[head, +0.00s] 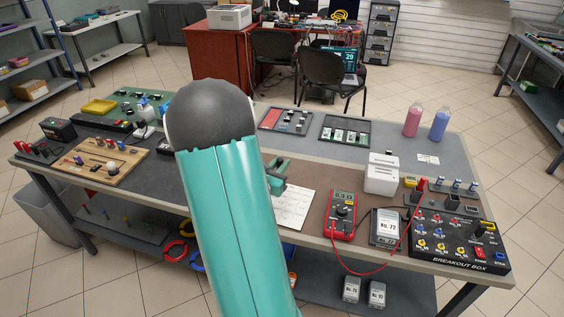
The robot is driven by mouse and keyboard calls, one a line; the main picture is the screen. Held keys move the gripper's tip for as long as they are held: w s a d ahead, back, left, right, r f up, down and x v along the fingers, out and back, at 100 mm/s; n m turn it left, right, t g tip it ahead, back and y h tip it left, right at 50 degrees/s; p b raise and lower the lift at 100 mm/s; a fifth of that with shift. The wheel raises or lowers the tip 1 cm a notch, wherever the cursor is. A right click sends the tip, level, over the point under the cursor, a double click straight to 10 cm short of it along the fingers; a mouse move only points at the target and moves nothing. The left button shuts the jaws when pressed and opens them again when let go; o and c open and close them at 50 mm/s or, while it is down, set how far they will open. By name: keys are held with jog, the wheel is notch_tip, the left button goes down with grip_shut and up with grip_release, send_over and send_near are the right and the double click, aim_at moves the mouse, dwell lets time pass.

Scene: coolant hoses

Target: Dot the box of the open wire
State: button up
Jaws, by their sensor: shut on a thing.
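A white paper sheet (297,208) with a faint printed grid lies on the brown mat, partly hidden behind my arm. My teal-green gripper (279,174) is above the sheet's far left part. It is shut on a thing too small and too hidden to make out. A red multimeter (343,212) with a lit display stands right of the sheet; I cannot read its value surely. A red lead (362,272) loops from it over the table's front edge to the black breakout box (458,244). A white-faced unit marked No. 72 (388,227) stands between them.
Pink (413,120) and blue (440,124) bottles are at the back right. Trays (346,131) lie at the back. A wooden board with knobs (104,161) is at left. My arm covers the table's middle.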

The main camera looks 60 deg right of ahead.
jog(key=shift+s+a+f, duration=0.1)
jog(key=shift+a+f, duration=0.15)
jog(key=shift+a, duration=0.05)
jog(key=shift+d+f, duration=0.2)
jog(key=shift+f, duration=0.85)
jog(key=shift+a+f, duration=0.2)
jog(key=shift+f, duration=0.1)
jog(key=shift+d+f, duration=0.15)
jog(key=shift+f, duration=1.15)
jog(key=shift+f, duration=0.5)
jog(key=shift+r, duration=0.1)
jog(key=shift+r, duration=3.4)
